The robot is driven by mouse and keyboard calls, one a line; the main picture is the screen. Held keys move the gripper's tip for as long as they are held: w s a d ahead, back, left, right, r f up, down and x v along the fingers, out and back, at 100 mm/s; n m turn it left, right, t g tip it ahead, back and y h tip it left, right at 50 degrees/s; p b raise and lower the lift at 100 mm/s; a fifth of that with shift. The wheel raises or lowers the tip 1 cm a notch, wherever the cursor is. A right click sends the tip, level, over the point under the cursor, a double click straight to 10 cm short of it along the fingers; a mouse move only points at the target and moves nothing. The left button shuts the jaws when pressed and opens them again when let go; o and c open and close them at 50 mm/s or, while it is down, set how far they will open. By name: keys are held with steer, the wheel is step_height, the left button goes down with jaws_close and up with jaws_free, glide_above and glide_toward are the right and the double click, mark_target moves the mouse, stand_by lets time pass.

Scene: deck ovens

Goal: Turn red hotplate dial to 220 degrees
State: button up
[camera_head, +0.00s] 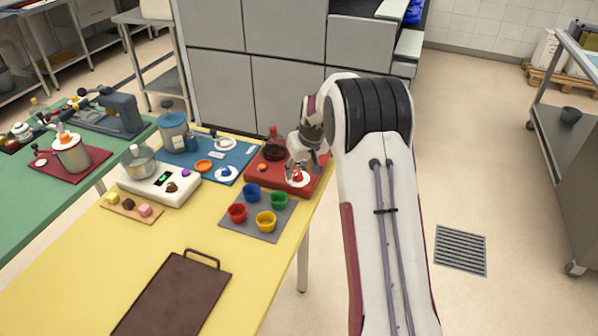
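The red hotplate (320,184) is on the yellow table at its far right corner. Its dial (298,177) shows as a white disc with a red knob at the front right of the hotplate. The dial's marks are too small to read. My gripper (298,167) points down at the dial, with its fingertips close above or at the red knob. I cannot tell whether the fingers touch or grip the knob. A dark round plate (274,153) sits at the back of the hotplate.
A grey mat (251,224) with blue, green, red and yellow cups lies in front of the hotplate. A small orange item (262,167) is left of the dial. A blue mat (241,152) and a white scale (186,190) stand further left. A brown tray (172,296) lies nearer.

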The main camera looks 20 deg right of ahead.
steer(key=shift+x, duration=0.75)
steer(key=c, duration=1.1)
